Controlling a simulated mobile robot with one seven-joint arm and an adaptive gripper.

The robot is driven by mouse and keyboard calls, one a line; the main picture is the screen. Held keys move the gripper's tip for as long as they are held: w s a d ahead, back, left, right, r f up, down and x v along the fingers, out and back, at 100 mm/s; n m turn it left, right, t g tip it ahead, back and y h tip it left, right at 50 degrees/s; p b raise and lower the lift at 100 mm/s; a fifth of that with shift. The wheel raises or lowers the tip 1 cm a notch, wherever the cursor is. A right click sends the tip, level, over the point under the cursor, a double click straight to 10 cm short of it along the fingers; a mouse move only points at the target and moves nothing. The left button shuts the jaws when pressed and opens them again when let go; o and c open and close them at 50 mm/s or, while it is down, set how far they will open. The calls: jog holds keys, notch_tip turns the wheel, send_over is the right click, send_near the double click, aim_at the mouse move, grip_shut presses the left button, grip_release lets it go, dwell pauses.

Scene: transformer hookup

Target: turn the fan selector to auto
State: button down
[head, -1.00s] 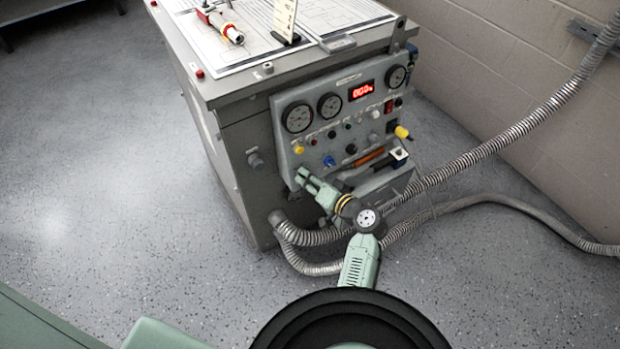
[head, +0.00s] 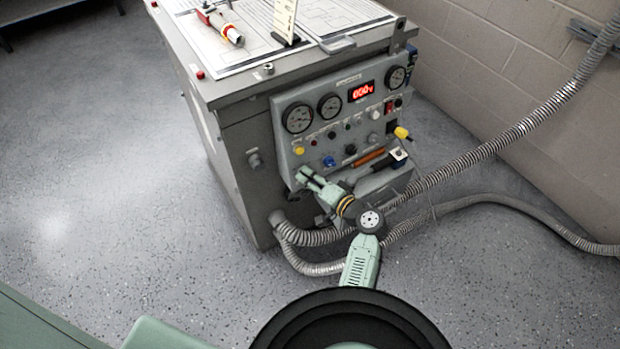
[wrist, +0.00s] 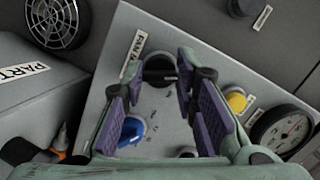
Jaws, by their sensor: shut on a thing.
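The fan selector (wrist: 158,68) is a black knob on the grey panel in the wrist view, beside a partly covered label (wrist: 133,56) that starts with "FAN". My gripper (wrist: 157,76) has its purple-padded fingers on either side of this knob and is shut on it. The knob's pointer and exact setting cannot be read. In the head view my gripper (head: 304,177) is at the lower left of the control panel (head: 318,137) and hides the knob.
A blue knob (wrist: 131,130) and a yellow button (wrist: 236,101) sit close to my fingers, with a round gauge (wrist: 285,130) beyond. A grey box (wrist: 38,95) stands at the left in the wrist view. Corrugated hoses (head: 450,172) run right of my arm.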

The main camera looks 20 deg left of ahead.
jog(key=m+p, duration=0.1)
jog(key=m, duration=0.3)
jog(key=shift+m+y, duration=0.3)
dwell(0.3)
jog(key=c, duration=1.3)
grip_release()
jog(key=v, duration=1.2)
